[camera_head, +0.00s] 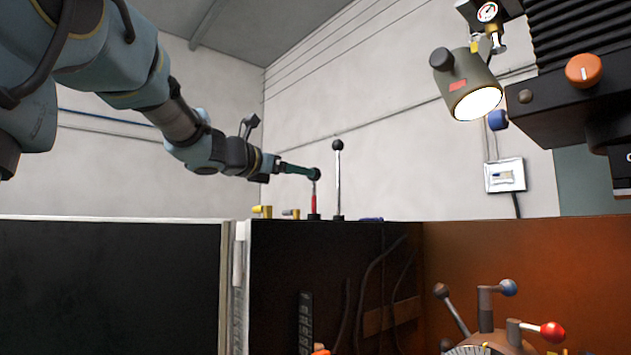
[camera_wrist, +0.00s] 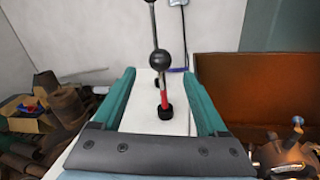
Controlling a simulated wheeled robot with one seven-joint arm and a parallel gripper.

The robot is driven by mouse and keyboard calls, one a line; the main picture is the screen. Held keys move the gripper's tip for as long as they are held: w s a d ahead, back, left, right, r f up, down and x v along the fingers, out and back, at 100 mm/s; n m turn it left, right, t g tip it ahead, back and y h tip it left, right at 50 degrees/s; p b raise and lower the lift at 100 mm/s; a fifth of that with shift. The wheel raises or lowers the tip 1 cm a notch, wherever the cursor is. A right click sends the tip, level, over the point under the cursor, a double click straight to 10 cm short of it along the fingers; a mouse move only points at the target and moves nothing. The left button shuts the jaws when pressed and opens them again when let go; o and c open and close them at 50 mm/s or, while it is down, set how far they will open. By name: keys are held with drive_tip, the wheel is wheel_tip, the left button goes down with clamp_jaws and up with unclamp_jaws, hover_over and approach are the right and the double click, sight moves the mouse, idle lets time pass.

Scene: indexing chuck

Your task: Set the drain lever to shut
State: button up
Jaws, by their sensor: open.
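A lever with a red lower shaft (camera_head: 314,203) and a black ball knob stands upright on the top edge of a dark cabinet. In the wrist view its knob (camera_wrist: 160,60) sits between my two teal fingers, with a gap on each side. My gripper (camera_head: 310,172) is open and reaches from the left at knob height; it also shows in the wrist view (camera_wrist: 158,74). A taller silver lever (camera_head: 338,185) with a black knob stands just right of the red one. No marking shows which lever is the drain lever, nor its shut position.
Two small brass-coloured fittings (camera_head: 262,211) stand left of the levers. An orange-brown panel (camera_head: 540,255) is on the right, with a hub of ball-ended handles (camera_head: 497,320) before it. A lamp (camera_head: 467,85) hangs at upper right. Brown clutter (camera_wrist: 55,115) lies at left.

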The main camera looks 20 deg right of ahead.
drive_tip(key=p, duration=0.2)
hover_over(314, 198)
drive_tip(key=x, duration=0.3)
drive_tip(key=shift+w+d, duration=0.1)
drive_tip(key=shift+w, duration=0.2)
drive_tip(key=shift+c, duration=0.4)
clamp_jaws()
idle(0.7)
